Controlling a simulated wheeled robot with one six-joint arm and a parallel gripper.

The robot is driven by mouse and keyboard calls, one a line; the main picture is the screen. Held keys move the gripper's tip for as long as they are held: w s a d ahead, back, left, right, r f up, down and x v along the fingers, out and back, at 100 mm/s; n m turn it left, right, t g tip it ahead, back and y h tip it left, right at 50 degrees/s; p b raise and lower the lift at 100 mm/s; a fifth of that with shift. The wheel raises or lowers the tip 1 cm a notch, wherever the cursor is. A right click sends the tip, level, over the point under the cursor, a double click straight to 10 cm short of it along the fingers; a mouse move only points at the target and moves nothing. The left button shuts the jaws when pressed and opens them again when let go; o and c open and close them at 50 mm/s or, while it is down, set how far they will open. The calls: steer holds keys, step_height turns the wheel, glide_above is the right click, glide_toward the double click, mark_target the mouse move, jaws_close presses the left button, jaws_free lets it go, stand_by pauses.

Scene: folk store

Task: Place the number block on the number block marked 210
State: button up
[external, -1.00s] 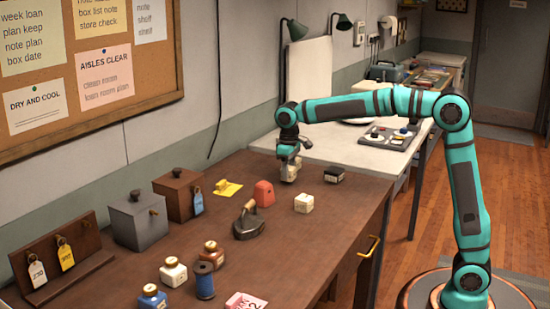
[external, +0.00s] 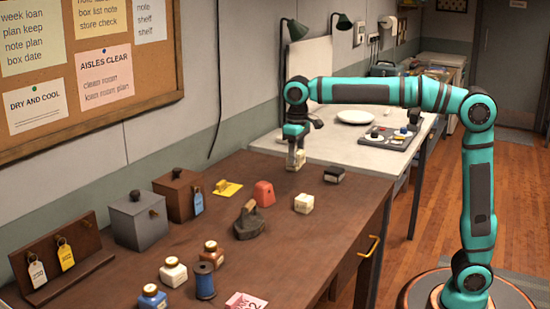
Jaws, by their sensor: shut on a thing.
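My gripper (external: 297,153) points down over the far end of the brown desk. It is shut on a small cream number block (external: 296,162), which is partly covered by the fingers. The block seems slightly above the desk top. A white number block (external: 303,204) sits on the desk nearer the camera. A black block with a pale face (external: 334,175) sits to the right of my gripper. A pink block (external: 246,301) with dark figures shows at the bottom edge. I cannot read which block is marked 210.
A red block-like item (external: 264,193), a dark iron (external: 249,220) and a yellow item (external: 227,188) stand left of the white block. Bottles and a blue spool (external: 204,281) stand nearer the camera. The right front of the desk (external: 330,240) is clear.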

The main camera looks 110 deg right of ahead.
steer(key=r, duration=0.1)
glide_above(304, 198)
steer(key=d, duration=0.1)
steer(key=shift+a+f, duration=0.2)
steer(key=shift+f, duration=2.15)
steer(key=shift+a+f, duration=0.2)
steer(key=shift+f, duration=2.15)
steer(key=shift+f, duration=0.1)
steer(key=o, duration=1)
steer(key=shift+c, duration=0.2)
